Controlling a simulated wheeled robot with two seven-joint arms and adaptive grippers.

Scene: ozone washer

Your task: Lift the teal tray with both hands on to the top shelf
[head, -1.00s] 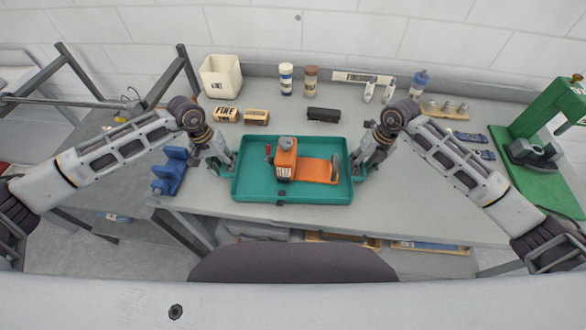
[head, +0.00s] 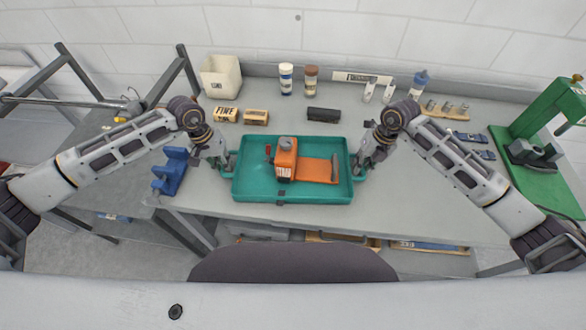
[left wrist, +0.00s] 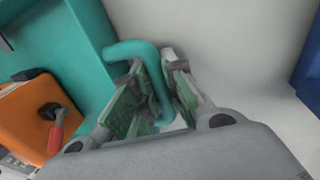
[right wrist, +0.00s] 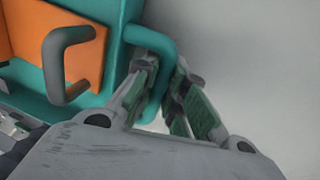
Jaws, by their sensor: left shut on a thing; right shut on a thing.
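The teal tray (head: 320,190) is at the front middle of the grey workbench, with an orange tool (head: 310,168) lying in it. The tray looks level; I cannot tell whether it touches the bench. My left gripper (head: 230,165) is shut on the tray's left handle. The left wrist view shows its fingers (left wrist: 155,98) on either side of the teal handle bar (left wrist: 135,48). My right gripper (head: 360,166) is shut on the tray's right handle. The right wrist view shows its fingers (right wrist: 165,95) around that handle (right wrist: 158,40). No top shelf can be made out.
A blue tool (head: 172,170) stands left of the tray. A white bin (head: 220,76), bottles (head: 286,78), labelled blocks (head: 256,117) and a dark block (head: 323,114) are behind it. A green press (head: 545,150) stands at right. A dark frame (head: 185,70) rises at left.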

